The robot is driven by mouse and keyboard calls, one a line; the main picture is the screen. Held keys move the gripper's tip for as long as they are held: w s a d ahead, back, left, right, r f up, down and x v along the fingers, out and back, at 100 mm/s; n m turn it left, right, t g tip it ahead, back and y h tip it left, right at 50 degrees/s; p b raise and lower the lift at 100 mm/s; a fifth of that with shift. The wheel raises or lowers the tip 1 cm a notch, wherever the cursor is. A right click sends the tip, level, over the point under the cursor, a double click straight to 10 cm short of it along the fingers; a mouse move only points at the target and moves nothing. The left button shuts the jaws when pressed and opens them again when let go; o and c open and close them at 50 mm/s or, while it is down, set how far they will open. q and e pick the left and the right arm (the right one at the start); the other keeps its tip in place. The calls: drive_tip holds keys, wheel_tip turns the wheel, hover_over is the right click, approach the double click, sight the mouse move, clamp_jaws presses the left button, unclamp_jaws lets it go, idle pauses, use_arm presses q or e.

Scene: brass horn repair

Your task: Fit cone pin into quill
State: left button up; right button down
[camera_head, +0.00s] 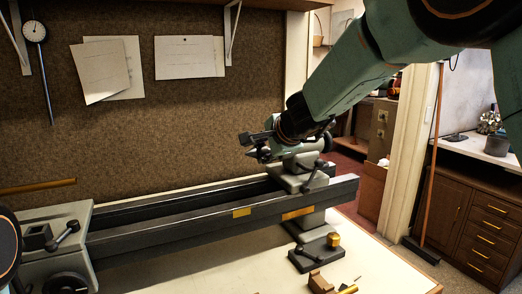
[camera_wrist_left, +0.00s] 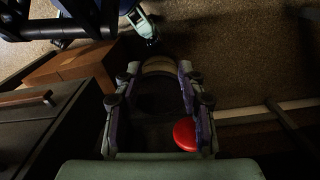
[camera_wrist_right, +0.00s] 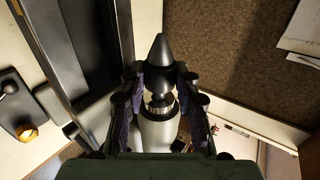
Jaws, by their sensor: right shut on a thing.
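The cone pin (camera_wrist_right: 158,52) is dark with a pointed tip and shows between the fingers of my right gripper (camera_wrist_right: 160,72). My right gripper (camera_head: 256,147) is shut on it beside the tailstock (camera_head: 300,170), at the right end of the lathe bed. The quill (camera_wrist_right: 158,132) is a bright cylinder with a ridged ring, in line behind the pin's narrower end. The fingers partly hide the joint, so I cannot tell whether the pin is seated in it. My left gripper (camera_wrist_left: 160,72) is open and empty, over the floor.
The lathe bed (camera_head: 200,222) runs to the headstock (camera_head: 52,232) at left. A dark block with a brass piece (camera_head: 334,240) and a wooden block (camera_head: 319,283) sit on the bench. A red disc (camera_wrist_left: 185,133) shows low in the left wrist view near drawers (camera_wrist_left: 35,125).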

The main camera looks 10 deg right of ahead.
drive_tip(key=shift+w+d, duration=0.15)
drive_tip(key=shift+d, duration=0.7)
drive_tip(key=c, duration=0.9)
unclamp_jaws()
drive_tip(key=v, duration=1.2)
drive_tip(key=shift+r, duration=0.15)
